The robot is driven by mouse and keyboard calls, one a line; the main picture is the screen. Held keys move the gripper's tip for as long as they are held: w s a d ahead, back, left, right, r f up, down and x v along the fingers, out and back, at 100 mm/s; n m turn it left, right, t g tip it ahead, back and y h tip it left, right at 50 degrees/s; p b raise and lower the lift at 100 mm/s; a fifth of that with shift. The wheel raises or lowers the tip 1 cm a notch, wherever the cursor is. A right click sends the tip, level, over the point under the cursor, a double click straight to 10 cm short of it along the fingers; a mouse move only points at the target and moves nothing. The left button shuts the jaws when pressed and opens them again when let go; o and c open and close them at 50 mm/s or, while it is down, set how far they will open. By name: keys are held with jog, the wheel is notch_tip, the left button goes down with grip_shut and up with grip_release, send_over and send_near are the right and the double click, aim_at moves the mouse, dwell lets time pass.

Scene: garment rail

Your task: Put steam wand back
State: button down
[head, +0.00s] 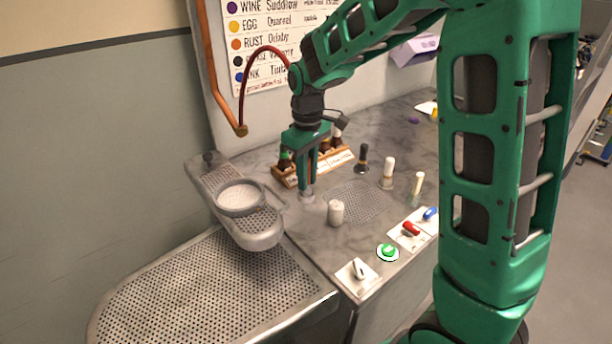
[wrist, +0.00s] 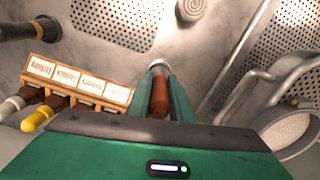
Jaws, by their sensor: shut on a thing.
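My gripper (head: 307,188) points down over the grey worktop, left of the perforated patch. Its fingers are closed around a slim reddish-brown piece with a pale metal end, which looks like the steam wand (wrist: 160,104). In the wrist view it lies between the fingertips of my gripper (wrist: 161,80). In the head view the fingers mostly hide it, and its lower end is close to the worktop; I cannot tell if it touches. A dark red hose (head: 258,52) arches from the copper pipe (head: 210,60) on the wall and passes behind my arm.
A wooden bottle rack (head: 284,178) stands just behind my gripper. A white cylinder (head: 336,212) and several brushes, including a black one (head: 362,158), stand to the right. A sleeve board with a round dish (head: 240,198) is left. Buttons, including a green one (head: 387,252), line the front edge.

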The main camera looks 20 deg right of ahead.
jog(key=shift+f, duration=0.15)
jog(key=c, duration=1.2)
grip_release()
jog(key=shift+r, duration=3.75)
